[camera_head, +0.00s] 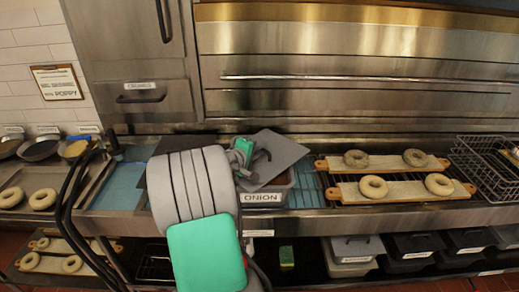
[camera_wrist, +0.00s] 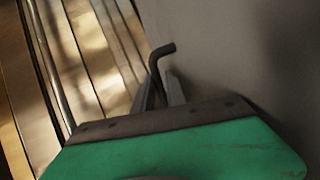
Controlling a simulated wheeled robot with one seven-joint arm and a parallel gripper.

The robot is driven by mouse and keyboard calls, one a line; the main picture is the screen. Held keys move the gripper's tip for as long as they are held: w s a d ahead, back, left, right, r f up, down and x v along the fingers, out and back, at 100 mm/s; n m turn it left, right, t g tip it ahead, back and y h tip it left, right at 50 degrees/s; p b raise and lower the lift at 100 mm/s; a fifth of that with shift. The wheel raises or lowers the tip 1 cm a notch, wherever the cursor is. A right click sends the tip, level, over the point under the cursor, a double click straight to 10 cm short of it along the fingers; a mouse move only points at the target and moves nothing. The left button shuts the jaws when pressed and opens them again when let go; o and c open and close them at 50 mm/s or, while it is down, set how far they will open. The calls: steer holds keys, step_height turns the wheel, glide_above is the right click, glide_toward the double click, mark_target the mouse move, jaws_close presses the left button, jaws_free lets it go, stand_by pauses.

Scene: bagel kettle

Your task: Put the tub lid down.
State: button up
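The grey tub lid (camera_head: 287,151) is a flat plate, tilted, above and behind the tub labelled ONION (camera_head: 263,198) on the counter. The tub is partly uncovered. My gripper (camera_head: 260,156) is at the lid's near side, partly hidden by my arm. In the wrist view my gripper's fingers (camera_wrist: 160,92) are close on either side of a dark bent handle (camera_wrist: 158,62). The grey lid (camera_wrist: 235,55) fills the right of that view. The lower edge of the lid and its contact with the tub are hard to make out.
Boards with bagels (camera_head: 400,189) lie right of the tub, with a wire basket (camera_head: 487,168) beyond. A blue surface (camera_head: 118,187) is at left, beside bagels and pans (camera_head: 40,149). Dark bins (camera_head: 412,250) and a yellow-green sponge (camera_head: 287,257) are on the lower shelf.

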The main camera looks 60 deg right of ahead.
steer(key=shift+o, duration=1.4)
steer(key=b+v, duration=0.1)
steer(key=v, duration=1.1)
steer(key=shift+r+b, duration=0.15)
steer(key=shift+b, duration=0.2)
